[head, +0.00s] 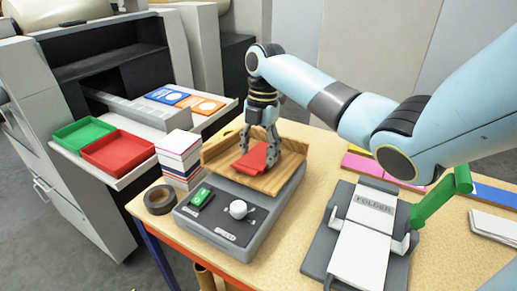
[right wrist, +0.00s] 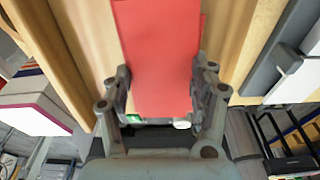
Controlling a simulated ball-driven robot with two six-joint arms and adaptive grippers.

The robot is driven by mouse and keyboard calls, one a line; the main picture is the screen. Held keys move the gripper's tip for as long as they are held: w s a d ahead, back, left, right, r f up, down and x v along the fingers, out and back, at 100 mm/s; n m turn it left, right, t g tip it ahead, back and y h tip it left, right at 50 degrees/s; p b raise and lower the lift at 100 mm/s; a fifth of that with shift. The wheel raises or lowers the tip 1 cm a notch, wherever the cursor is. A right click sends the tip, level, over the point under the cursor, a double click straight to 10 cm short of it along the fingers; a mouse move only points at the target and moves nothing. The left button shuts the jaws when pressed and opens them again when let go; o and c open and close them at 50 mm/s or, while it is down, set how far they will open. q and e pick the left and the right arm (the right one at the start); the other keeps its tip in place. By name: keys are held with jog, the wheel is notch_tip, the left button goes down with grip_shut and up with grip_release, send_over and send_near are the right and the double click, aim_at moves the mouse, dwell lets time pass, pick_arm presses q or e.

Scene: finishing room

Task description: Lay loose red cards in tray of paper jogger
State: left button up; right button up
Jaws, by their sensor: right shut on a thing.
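The paper jogger (head: 196,224) stands on the table, a grey base with a green switch and a white knob. Its wooden tray (head: 285,178) is tilted on top. My right gripper (head: 257,150) reaches down into the tray and is shut on the red cards (head: 252,159). In the right wrist view the red cards (right wrist: 155,50) lie between the two fingers (right wrist: 163,82), over the pale wood of the tray (right wrist: 90,40). Whether the cards' underside rests on the tray floor I cannot tell. My left gripper is not in view.
A stack of cards (head: 178,155) and a tape roll (head: 160,199) stand left of the jogger. A machine labelled FOLDER (head: 373,209) is to the right. Green (head: 82,133) and red (head: 117,152) trays lie on the left shelf. The table front between jogger and folder is clear.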

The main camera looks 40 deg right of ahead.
dwell(0.3)
jog(key=o, duration=1.3)
jog(key=r, duration=0.5)
jog(key=d+r, duration=0.1)
jog(key=r, duration=0.1)
jog(key=shift+w+r, duration=0.15)
jog(key=shift+r, duration=0.05)
jog(key=shift+f, duration=0.1)
